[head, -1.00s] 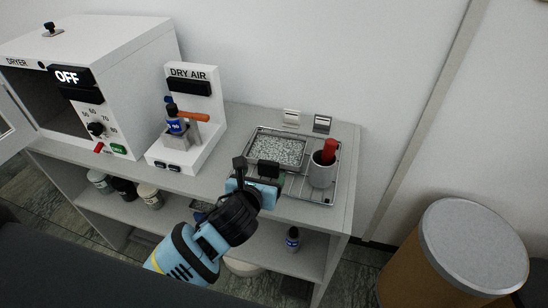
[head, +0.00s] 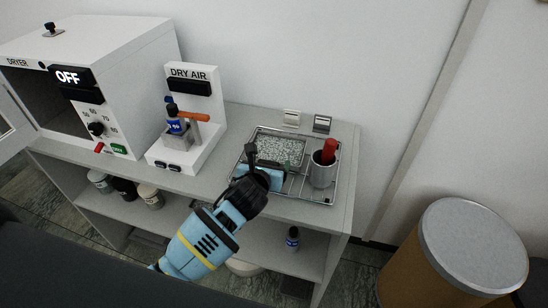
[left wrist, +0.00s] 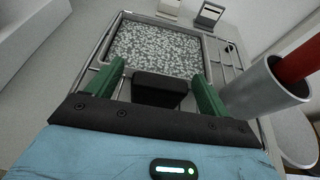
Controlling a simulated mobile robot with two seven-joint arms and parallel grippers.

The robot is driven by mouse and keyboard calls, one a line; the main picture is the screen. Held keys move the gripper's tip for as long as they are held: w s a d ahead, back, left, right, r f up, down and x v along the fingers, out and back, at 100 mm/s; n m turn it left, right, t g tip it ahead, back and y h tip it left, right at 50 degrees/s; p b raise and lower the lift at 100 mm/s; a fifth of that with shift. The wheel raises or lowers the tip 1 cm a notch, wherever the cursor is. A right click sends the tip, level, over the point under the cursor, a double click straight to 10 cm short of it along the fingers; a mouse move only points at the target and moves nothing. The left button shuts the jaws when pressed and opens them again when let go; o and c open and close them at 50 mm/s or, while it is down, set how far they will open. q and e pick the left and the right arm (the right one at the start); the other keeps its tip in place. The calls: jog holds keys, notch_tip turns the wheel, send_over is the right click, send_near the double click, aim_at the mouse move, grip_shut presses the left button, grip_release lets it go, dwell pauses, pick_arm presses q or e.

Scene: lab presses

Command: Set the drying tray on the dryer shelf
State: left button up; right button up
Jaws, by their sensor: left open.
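The drying tray (head: 278,148) is a shallow metal tray full of speckled grey granules, lying on a wire rack on the bench top. In the left wrist view the tray (left wrist: 157,47) lies ahead of my fingers, with a black block-like handle (left wrist: 160,88) at its near edge. My left gripper (head: 266,164) is at the tray's near side. Its green fingers (left wrist: 158,80) are open, one on each side of the handle, with gaps showing. The dryer (head: 130,75) stands at the left with its door open and its display reading OFF. Its inside is dark, and I cannot make out the shelf.
A grey cup (head: 321,173) with a red-topped rod stands right of the tray, close to my gripper. A DRY AIR stand (head: 205,140) with a blue-capped bottle stands between dryer and tray. A drum (head: 470,250) is at the right. Bottles sit on the lower shelf.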

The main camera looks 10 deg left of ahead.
pick_arm(q)
jog(key=c, duration=1.3)
jog(key=shift+r, duration=0.2)
jog(key=shift+r, duration=0.3)
jog(key=r, duration=0.2)
jog(key=shift+s+a+r, duration=0.1)
jog(key=shift+s+r, duration=0.15)
jog(key=shift+r, duration=0.1)
jog(key=shift+s+a+r, duration=0.25)
jog(key=shift+s+a, duration=0.6)
jog(key=shift+s, duration=1.6)
jog(key=shift+s+a+r, duration=0.3)
jog(key=shift+s+a, duration=0.6)
jog(key=shift+s, duration=1.55)
jog(key=shift+s+a+r, duration=0.25)
jog(key=shift+s+a, duration=0.6)
jog(key=shift+s, duration=1.6)
